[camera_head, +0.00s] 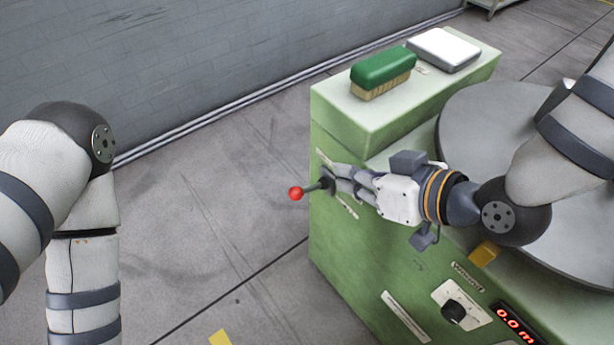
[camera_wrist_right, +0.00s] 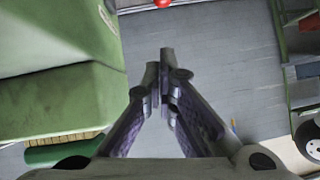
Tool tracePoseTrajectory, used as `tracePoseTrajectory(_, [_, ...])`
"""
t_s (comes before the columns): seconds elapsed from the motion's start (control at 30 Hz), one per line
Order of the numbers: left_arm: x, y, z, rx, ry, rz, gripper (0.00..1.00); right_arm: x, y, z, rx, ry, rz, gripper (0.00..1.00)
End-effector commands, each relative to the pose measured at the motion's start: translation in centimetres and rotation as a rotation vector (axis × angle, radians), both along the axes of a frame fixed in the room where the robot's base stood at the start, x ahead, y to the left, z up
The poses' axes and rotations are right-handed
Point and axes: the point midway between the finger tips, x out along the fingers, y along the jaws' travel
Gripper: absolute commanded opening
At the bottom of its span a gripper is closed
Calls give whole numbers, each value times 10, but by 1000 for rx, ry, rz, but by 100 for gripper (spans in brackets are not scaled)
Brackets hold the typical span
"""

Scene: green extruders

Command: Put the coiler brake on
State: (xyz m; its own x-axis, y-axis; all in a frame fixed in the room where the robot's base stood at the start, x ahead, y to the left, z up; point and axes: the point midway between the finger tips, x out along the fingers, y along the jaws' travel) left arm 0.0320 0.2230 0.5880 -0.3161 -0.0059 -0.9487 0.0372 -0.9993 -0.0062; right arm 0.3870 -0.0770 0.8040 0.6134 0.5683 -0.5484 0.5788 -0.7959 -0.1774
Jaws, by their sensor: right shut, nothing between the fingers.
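The coiler brake lever has a round red knob (camera_head: 295,193) on a short dark stem, sticking out to the left from the green coiler's side. The knob also shows at the top edge of the wrist view (camera_wrist_right: 162,3), beyond my fingertips. My right gripper (camera_head: 335,184) is shut and empty, with its fingers pointing left at the lever's base. The fingers overlap the stem, and I cannot tell whether they touch it. My left arm comes in at the left; its gripper is out of view.
The green coiler (camera_head: 345,252) carries a green brush (camera_head: 383,70) and a white box (camera_head: 444,48) on its top ledge. A large grey disc (camera_head: 480,115) lies under my right arm.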

Motion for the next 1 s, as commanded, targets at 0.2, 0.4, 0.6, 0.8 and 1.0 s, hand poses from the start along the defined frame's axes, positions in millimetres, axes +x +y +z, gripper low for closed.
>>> tracePoseTrajectory(0.2, [-8,0,-9,0,28,0,47,21,21,-25,-1,5,3,0])
tracePoseTrajectory(0.4, [-16,0,-18,0,52,-1,47,48,46,-49,-1,6,1,0])
tracePoseTrajectory(0.6, [-22,0,-25,1,71,-3,47,60,61,-78,-1,9,1,0])
tracePoseTrajectory(0.8, [-24,0,-27,0,78,-3,47,61,66,-93,0,4,0,0])
tracePoseTrajectory(1.0, [-24,0,-27,0,77,-3,47,62,66,-93,-1,1,0,0])
